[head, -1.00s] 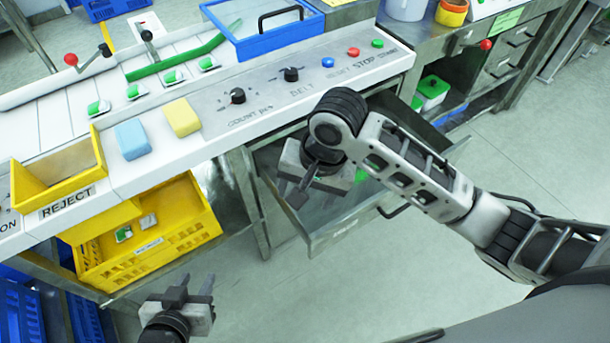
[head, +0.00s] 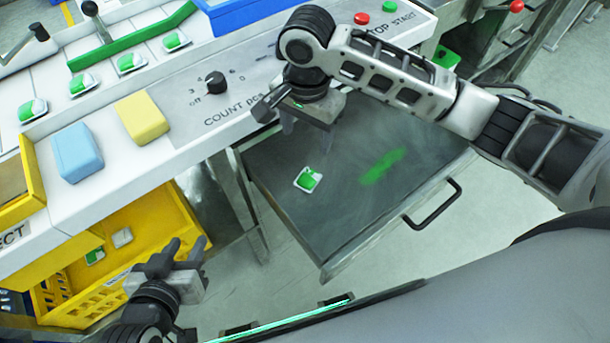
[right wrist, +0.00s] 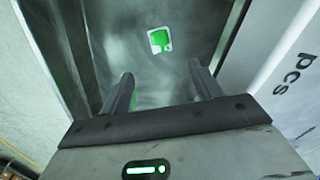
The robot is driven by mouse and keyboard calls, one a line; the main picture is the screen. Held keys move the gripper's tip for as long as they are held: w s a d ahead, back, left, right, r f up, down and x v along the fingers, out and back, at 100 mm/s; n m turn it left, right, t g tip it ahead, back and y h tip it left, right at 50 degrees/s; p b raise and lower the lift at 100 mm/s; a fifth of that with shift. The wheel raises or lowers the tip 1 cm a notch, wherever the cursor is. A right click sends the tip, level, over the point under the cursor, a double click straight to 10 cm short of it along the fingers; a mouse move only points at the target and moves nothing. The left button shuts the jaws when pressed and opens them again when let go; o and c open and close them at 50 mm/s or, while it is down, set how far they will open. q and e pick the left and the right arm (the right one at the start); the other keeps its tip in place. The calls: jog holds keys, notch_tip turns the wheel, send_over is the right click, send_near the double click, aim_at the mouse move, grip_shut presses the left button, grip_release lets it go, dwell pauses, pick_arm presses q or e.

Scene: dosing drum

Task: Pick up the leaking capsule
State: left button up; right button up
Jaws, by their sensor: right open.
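A green-and-white capsule (head: 308,180) lies in the open grey drawer (head: 330,228) under the counter. A green smear (head: 382,167) is on the drawer floor to its right, apart from it. My right gripper (head: 306,140) is open and empty above the drawer, on the counter side of the capsule. In the right wrist view the capsule (right wrist: 160,40) shows beyond the gap between the open fingertips (right wrist: 161,72), not touched. My left gripper (head: 186,243) is open and empty in front of the yellow crate.
Several green-and-white capsules (head: 131,63) lie on the white counter. A blue block (head: 77,152) and a yellow block (head: 141,118) sit near its edge. The yellow crate (head: 185,215) stands below. The drawer's handle (head: 433,205) juts from its front.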

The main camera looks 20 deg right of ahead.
aim_at(307, 180)
notch_tip(307, 180, down, 16)
jog(key=b, duration=0.3)
jog(key=shift+s+r, duration=0.1)
jog(key=shift+r, duration=0.1)
jog(key=shift+c, duration=0.3)
jog(key=c, duration=1)
